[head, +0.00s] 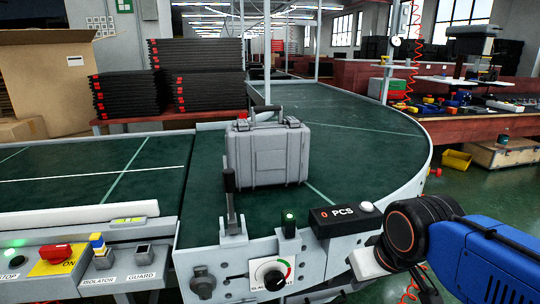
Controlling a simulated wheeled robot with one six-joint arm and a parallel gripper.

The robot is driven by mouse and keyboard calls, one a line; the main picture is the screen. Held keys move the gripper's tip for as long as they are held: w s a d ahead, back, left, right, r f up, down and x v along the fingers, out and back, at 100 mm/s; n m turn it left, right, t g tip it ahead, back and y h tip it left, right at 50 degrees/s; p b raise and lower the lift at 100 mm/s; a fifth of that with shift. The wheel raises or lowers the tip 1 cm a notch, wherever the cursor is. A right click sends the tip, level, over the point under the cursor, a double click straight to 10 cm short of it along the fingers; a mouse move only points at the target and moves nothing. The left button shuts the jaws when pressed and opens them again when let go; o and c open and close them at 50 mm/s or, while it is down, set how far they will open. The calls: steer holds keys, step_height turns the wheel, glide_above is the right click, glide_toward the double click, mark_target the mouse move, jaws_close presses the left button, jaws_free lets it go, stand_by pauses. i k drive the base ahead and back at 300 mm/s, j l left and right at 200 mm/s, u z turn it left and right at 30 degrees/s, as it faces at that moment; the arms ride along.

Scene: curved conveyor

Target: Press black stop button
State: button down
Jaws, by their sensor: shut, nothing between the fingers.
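A small black button (17,261) sits above a partly cut-off label that seems to read STOP, at the far left edge of the control panel. A green light glows just behind it. My blue arm comes in from the right.
A red knob (55,253) on a yellow plate, an isolator switch (98,245) and a guard switch (142,250) line the panel. A lever (230,195), a round dial (272,274) and a counter box (343,217) lie between. A grey case (265,155) stands on the green belt (375,150).

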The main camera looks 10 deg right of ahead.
mark_target(18, 260)
steer(key=u, duration=1.45)
